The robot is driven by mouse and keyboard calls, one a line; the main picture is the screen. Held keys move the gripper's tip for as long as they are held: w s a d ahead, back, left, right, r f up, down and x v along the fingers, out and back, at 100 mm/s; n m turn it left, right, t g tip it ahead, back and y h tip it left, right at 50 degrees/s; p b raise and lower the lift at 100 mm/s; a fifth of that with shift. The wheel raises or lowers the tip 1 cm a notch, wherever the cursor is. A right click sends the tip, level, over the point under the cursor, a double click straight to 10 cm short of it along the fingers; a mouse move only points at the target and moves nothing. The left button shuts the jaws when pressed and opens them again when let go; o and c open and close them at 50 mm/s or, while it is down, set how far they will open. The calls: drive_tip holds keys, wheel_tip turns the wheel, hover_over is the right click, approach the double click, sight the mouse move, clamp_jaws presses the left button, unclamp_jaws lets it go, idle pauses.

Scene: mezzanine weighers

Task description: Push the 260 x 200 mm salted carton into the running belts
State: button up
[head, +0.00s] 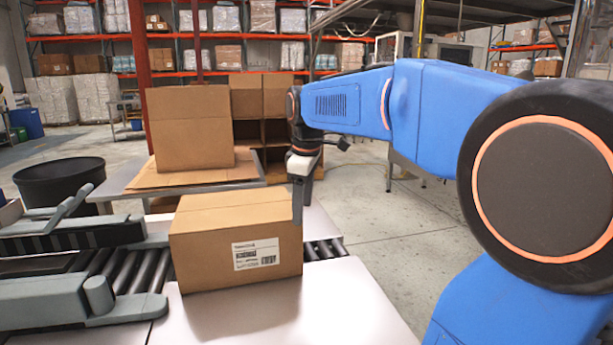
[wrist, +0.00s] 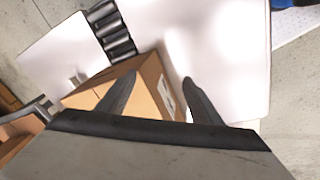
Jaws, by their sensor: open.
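A closed brown carton (head: 205,250) with a white label on its near face stands upright on the pale table top, partly across the roller strip. The label is too small to read for size or salted. It also shows in the wrist view (wrist: 150,75). My gripper (head: 298,205) points down at the carton's right end, its fingers close against it; contact cannot be told. In the wrist view my gripper (wrist: 160,79) is open, one finger overlapping the carton and the other beside its labelled face. Two grey belt units (head: 70,235) (head: 60,303) flank the rollers at left.
Rollers (head: 135,270) run between the belt units, left of the carton. Behind is a table (head: 120,185) with a larger carton (head: 190,130) on flat cardboard. A black bin (head: 60,182) stands at back left. Bare table top (head: 330,300) lies in front and right.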

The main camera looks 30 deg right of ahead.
drive_tip(key=w+d+n+g, duration=0.1)
drive_tip(key=w+d+n, duration=0.2)
drive_tip(key=w+d, duration=0.2)
drive_tip(key=w+d+r+n+g, duration=0.1)
drive_tip(key=w+d+n, duration=0.2)
drive_tip(key=w, duration=0.8)
drive_tip(key=shift+d, duration=1.25)
drive_tip(key=shift+w, duration=0.1)
